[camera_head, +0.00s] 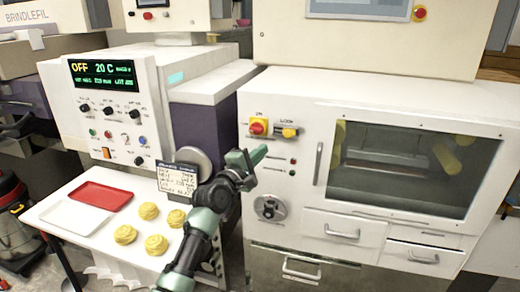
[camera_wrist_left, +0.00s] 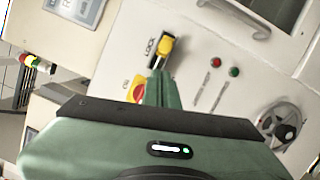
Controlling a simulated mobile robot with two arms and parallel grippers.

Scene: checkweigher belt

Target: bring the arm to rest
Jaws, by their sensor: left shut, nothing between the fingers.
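My left gripper (camera_head: 258,156) is shut and empty. Its green arm rises from the bottom of the head view, and the fingers point up and right in front of the white cabinet (camera_head: 400,110). In the wrist view the shut fingers (camera_wrist_left: 160,88) point at the panel, just below a yellow lock handle (camera_wrist_left: 166,46). That handle (camera_head: 289,132) shows just up and right of the fingertips in the head view. I cannot tell how close they are in depth. My right gripper is not in view.
A red-and-yellow knob (camera_head: 258,126) is above the fingers. A round metal dial (camera_head: 270,207) and drawers (camera_head: 344,228) are lower on the cabinet. Left stands a control box (camera_head: 110,110); below it a table holds a red tray (camera_head: 100,196), a white tray (camera_head: 72,217) and several yellow swirls (camera_head: 157,244).

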